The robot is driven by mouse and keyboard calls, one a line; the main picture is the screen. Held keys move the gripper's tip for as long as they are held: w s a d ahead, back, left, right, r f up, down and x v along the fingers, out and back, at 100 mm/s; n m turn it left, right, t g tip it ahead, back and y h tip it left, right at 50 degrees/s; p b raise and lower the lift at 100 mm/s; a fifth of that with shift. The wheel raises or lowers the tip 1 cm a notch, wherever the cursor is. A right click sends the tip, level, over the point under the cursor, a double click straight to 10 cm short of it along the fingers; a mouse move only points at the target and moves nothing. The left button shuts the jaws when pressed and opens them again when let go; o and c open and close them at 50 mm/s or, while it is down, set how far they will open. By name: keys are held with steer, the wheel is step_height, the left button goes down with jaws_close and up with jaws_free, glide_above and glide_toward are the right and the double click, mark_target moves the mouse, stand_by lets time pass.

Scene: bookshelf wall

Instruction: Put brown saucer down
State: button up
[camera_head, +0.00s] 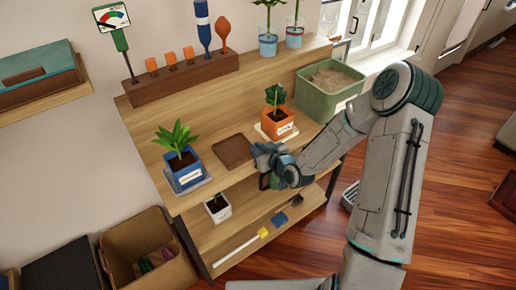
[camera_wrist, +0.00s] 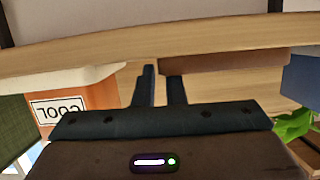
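The brown saucer (camera_head: 233,150) is a flat square dish on the top wooden shelf, between the blue pot and the orange pot. It looks flat on the wood in the head view. My gripper (camera_head: 264,152) is at its right front corner, close to the shelf's front edge. In the wrist view, the saucer (camera_wrist: 230,62) is a brown strip meeting the tip of the right finger. My gripper's fingers (camera_wrist: 161,80) are a small gap apart, with bare wood between them. Whether they pinch the saucer's rim cannot be told.
The blue pot (camera_head: 184,172) stands left of the saucer, and the orange pot (camera_head: 279,123) stands right, near my gripper. A green bin (camera_head: 322,100) is at the right end. A raised wooden rack (camera_head: 187,78) runs behind. A lower shelf (camera_head: 255,218) holds a white pot (camera_head: 218,210).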

steer(key=shift+o, duration=0.9)
steer(key=shift+r, duration=0.15)
steer(key=s+d+r+m+g+h+p, duration=0.2)
steer(key=s+d+r+g+h, duration=0.5)
steer(key=s+d+r, duration=0.65)
steer(key=s+r+m+g, duration=0.1)
steer(key=s+r, duration=0.3)
steer(key=s, duration=0.4)
steer(key=s+r+m+g+h, duration=0.1)
steer(key=s+r+m, duration=0.2)
steer(key=s, duration=0.5)
steer(key=shift+r+m, duration=0.3)
steer(key=shift+r, duration=0.55)
